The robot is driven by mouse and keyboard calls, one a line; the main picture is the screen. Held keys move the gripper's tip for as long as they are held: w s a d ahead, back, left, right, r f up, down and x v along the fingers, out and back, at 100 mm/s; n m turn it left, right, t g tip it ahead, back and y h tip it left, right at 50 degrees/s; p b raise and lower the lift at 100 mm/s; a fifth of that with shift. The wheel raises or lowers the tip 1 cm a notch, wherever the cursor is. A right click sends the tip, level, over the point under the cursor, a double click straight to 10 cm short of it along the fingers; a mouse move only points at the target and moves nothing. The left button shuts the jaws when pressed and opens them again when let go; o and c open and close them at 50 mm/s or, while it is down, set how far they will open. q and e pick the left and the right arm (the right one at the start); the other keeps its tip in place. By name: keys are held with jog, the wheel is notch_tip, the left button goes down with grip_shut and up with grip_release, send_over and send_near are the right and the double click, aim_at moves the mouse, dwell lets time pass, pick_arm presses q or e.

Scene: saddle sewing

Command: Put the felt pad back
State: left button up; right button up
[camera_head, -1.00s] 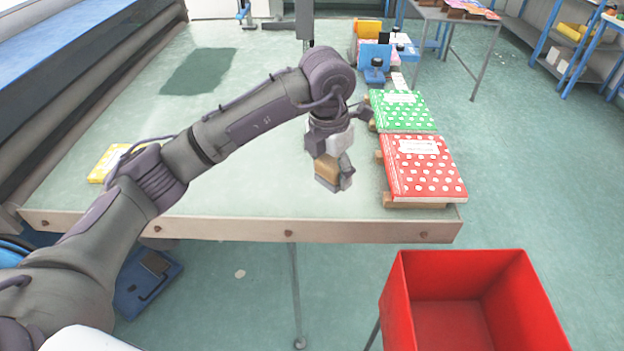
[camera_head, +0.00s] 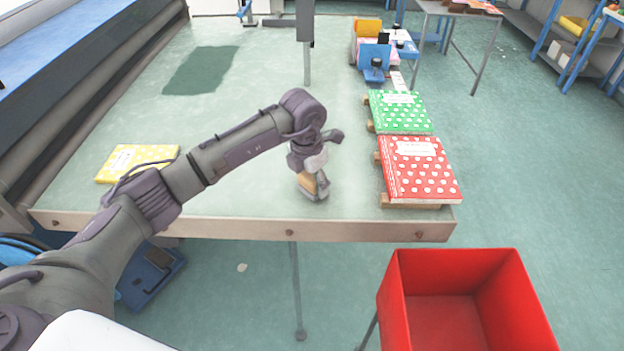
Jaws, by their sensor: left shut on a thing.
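My left gripper (camera_head: 314,191) hangs low over the front middle of the worktable, pointing down. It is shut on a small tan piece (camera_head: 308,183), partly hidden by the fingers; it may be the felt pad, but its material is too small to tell. I cannot tell whether the piece touches the tabletop. A flat dark green patch (camera_head: 203,70) lies on the table (camera_head: 245,120) at the back left. My right gripper is not in view.
A red dotted book (camera_head: 425,180) and a green dotted book (camera_head: 400,118) rest on wooden blocks along the table's right edge. A yellow dotted book (camera_head: 128,158) lies at left, partly behind my arm. A red bin (camera_head: 395,315) stands in front at right.

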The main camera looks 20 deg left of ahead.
aim_at(307, 178)
pick_arm(q)
jog(key=shift+f, duration=0.15)
jog(key=o, duration=1.1)
jog(key=shift+r, duration=0.6)
jog(key=r+b, duration=0.1)
jog(key=r, duration=0.2)
jog(key=s+r, duration=0.1)
jog(key=r, duration=0.3)
jog(key=r+b, duration=0.1)
jog(key=r, duration=0.3)
jog(key=shift+s+a+b, duration=0.15)
jog(key=shift+a+b, duration=0.2)
jog(key=shift+a, duration=0.05)
